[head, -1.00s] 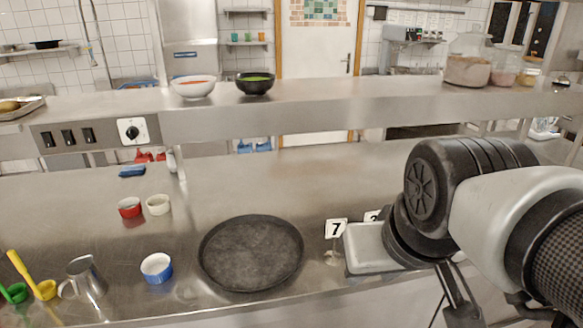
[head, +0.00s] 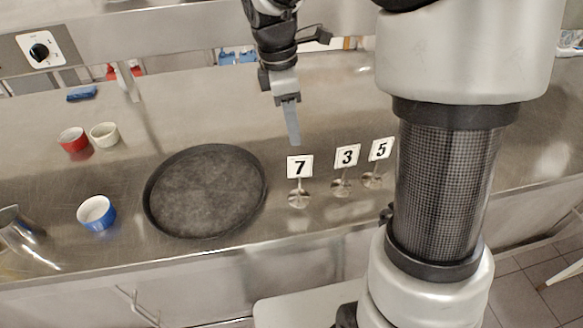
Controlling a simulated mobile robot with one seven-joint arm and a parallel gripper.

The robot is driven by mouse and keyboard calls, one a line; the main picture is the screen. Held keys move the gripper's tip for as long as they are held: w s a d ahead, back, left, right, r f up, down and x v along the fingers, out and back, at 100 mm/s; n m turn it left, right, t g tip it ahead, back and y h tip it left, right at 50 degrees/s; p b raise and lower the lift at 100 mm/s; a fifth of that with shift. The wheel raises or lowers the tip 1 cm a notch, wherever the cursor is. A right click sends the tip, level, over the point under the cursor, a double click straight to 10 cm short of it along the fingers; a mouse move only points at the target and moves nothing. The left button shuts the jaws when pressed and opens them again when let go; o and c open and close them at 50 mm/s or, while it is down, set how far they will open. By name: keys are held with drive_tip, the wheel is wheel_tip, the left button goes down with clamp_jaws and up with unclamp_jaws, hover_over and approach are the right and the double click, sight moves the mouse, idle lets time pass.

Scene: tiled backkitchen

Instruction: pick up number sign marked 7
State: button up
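The number sign marked 7 (head: 299,167) stands upright on a round metal base on the steel counter, just right of the dark round tray. My gripper (head: 292,138) points down just above and behind the sign's plate in the picture, apart from its base. I see its fingers edge-on as one grey strip, so I cannot tell whether they are open. Nothing visible hangs from them. Whether the fingertips touch the plate is not clear.
Signs marked 3 (head: 346,157) and 5 (head: 380,150) stand close to the right of the 7. The dark round tray (head: 152,212) lies to the left. Blue (head: 97,213), red (head: 73,140) and white (head: 104,134) bowls stand farther left. A raised shelf (head: 130,48) runs behind.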

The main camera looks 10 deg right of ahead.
hover_over(302, 169)
drive_tip(key=a, duration=0.1)
drive_tip(key=f, duration=0.8)
drive_tip(key=shift+w+f, duration=0.15)
drive_tip(key=shift+w, duration=0.05)
drive_tip(key=shift+d+f, duration=0.2)
drive_tip(key=shift+f, duration=0.75)
drive_tip(key=shift+d+f, duration=0.15)
drive_tip(key=shift+f, duration=0.85)
drive_tip(key=shift+d+f, duration=0.2)
drive_tip(key=shift+f, duration=0.75)
clamp_jaws()
